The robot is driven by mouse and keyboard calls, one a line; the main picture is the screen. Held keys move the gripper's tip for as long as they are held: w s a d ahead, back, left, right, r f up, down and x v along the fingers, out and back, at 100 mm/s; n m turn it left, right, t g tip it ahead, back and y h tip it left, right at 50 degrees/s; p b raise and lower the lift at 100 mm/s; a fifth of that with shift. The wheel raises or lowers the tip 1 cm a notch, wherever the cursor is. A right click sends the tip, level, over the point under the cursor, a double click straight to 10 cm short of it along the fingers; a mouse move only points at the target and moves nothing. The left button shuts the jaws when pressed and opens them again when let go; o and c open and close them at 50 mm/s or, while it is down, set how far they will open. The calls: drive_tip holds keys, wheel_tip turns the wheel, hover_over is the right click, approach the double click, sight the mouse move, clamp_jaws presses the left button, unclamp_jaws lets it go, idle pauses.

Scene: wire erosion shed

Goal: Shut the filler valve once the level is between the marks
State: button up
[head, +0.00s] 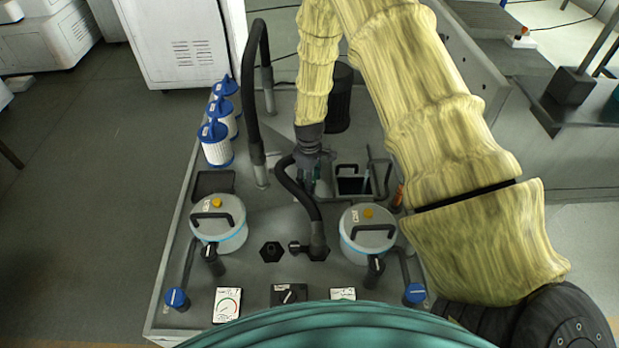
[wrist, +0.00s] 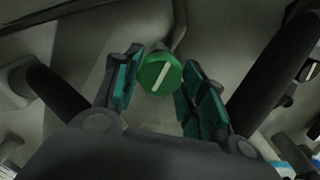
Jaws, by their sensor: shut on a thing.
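A green faceted valve knob (wrist: 161,74) with a white line across its face is in the wrist view, between my gripper's teal-padded fingers (wrist: 160,92). The white line lies aslant. My gripper is shut on this knob. In the head view my gripper (head: 309,178) points down at the middle of the grey tank top (head: 255,205), beside a rectangular opening (head: 352,184) that looks dark inside. The knob is mostly hidden there by the gripper and a black hose. I cannot make out the level or its marks.
Two lidded canisters (head: 218,222) (head: 368,236) with black handles stand on the tank top. A curved black hose (head: 299,190) runs close to my gripper. Several white-and-blue filter cartridges (head: 216,145) line the left edge.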

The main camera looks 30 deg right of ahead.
drive_tip(key=m, duration=0.5)
drive_tip(key=shift+m+b, duration=0.3)
drive_tip(key=shift+m, duration=2.6)
drive_tip(key=o, duration=1)
drive_tip(key=shift+o, duration=0.2)
drive_tip(key=shift+r, duration=0.65)
wheel_tip(320, 180, up, 11)
drive_tip(key=shift+f, duration=0.2)
